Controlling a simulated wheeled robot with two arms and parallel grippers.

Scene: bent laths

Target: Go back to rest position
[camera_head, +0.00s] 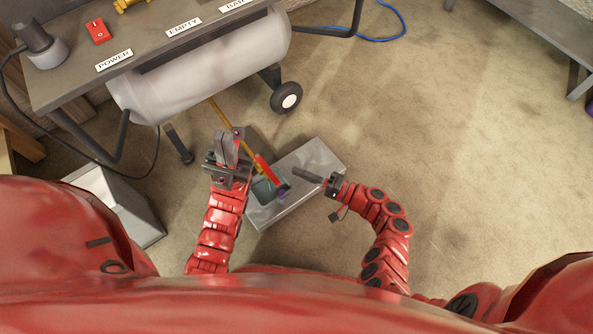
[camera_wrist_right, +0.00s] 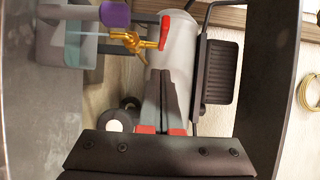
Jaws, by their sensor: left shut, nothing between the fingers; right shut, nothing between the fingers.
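My left gripper (camera_head: 228,140) is shut and empty, raised in front of the grey tank in the head view. My right gripper (camera_head: 302,173) is shut and empty, pointing left above the grey metal surface. Its closed fingers also show in the right wrist view (camera_wrist_right: 165,95). A red handle (camera_head: 265,170) lies between the two grippers, apart from the right one. In the right wrist view the red handle (camera_wrist_right: 165,32) sits on a brass valve (camera_wrist_right: 128,38).
The compressor tank (camera_head: 205,70) stands under a bench with a red power switch (camera_head: 98,31). A grey metal block (camera_head: 318,158) carries a teal container (camera_head: 267,187). A grey bin (camera_head: 128,215) stands at left.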

